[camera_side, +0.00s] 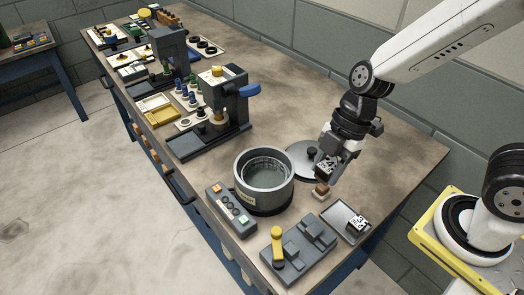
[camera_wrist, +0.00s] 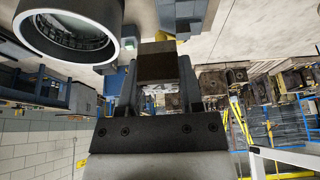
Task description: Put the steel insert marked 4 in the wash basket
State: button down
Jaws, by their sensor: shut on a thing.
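The wire wash basket (camera_side: 266,165) shows inside the open tank, which also appears top left in the wrist view (camera_wrist: 28,40). Another marked insert (camera_side: 360,222) stands at the edge of a shallow tray (camera_side: 341,217).
A round lid with a black knob (camera_side: 311,153) lies behind the tank. A button box (camera_side: 232,212) and a dark fixture with a yellow handle (camera_side: 278,246) stand in front. A press (camera_side: 222,105) is to the left.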

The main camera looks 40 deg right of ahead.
aim_at(264, 180)
jog(key=shift+w+a+f, duration=0.45)
jog(key=shift+w+f, duration=0.2)
jog(key=shift+w, duration=0.75)
jog(key=shift+w+a+f, duration=0.5)
jog(key=shift+w+f, duration=0.2)
jog(key=shift+w, duration=0.75)
jog(key=shift+w+a+f, duration=0.45)
jog(key=shift+w+f, duration=0.2)
jog(key=shift+w, duration=0.75)
jog(key=w+f, duration=0.1)
jog(key=f, duration=0.1)
jog(key=w+a+f, duration=0.1)
jog(key=w+f, duration=0.1)
jog(key=shift+w+a+f, duration=0.25)
jog(key=shift+w+f, duration=0.4)
jog(key=shift+w, duration=0.05)
jog(key=shift+w+f, duration=0.25)
jog(key=shift+f, duration=1.6)
jog(key=shift+f, duration=0.15)
jog(key=shift+c, duration=1.2)
grip_release()
